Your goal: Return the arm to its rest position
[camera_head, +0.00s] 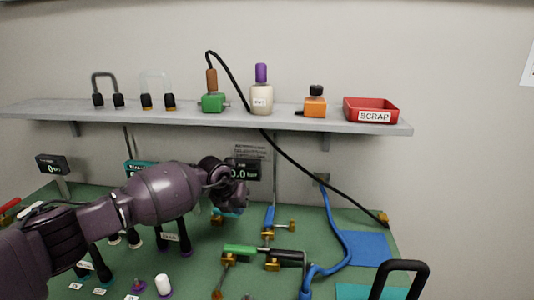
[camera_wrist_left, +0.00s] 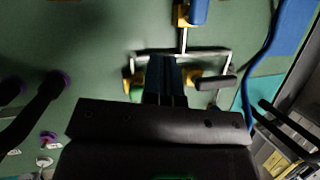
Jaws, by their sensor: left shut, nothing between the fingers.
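My left arm (camera_head: 150,197) comes in from the left in the head view and reaches over the green bench. Its left gripper (camera_head: 232,196) hangs over the middle of the bench, largely hidden by the wrist. In the left wrist view the two fingers of the gripper (camera_wrist_left: 165,62) are together, with nothing between them. They overlap a metal pipe fitting (camera_wrist_left: 207,54) with brass ends below; I cannot tell how far above it they are. My right gripper is not in view.
The green bench (camera_head: 320,212) carries a green-handled valve (camera_head: 240,249), a blue hose (camera_head: 338,225) and a blue mat (camera_head: 366,246). A grey shelf (camera_head: 230,117) above holds bottles, fittings and a red SCRAP tray (camera_head: 372,104). A black loop handle (camera_head: 405,266) stands at the lower right.

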